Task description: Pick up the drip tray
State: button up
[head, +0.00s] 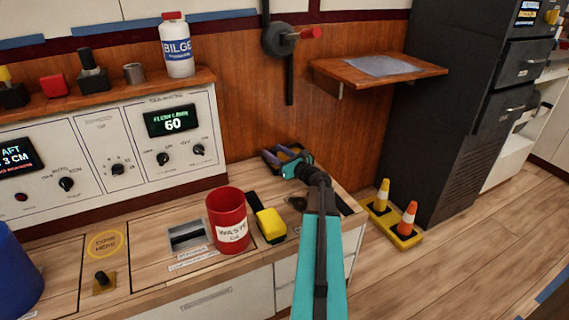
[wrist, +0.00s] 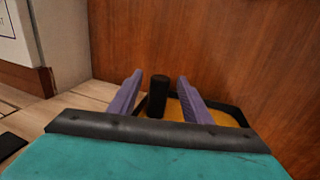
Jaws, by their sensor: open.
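The drip tray, dark-rimmed with a yellow-orange floor, sits on the counter against the wood panel. In the wrist view its right rim (wrist: 236,113) shows beyond the fingers; my gripper body hides its near part. A black upright post (wrist: 157,95), apparently the tray's handle, stands between the fingers with gaps on both sides. My gripper (wrist: 160,80) has two purple fingers, spread apart and holding nothing. In the head view, my gripper (head: 284,156) is over the tray (head: 269,160) and partly hides it.
A red waste cup (head: 228,220) and a yellow block-shaped item (head: 270,225) stand on the counter left of my arm. A control panel (head: 120,145) rises behind them. A wooden shelf (head: 375,70) juts out above right. Small cones (head: 407,217) stand right of the counter.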

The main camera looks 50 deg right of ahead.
jog(key=shift+w, duration=0.4)
grip_shut()
dwell(0.4)
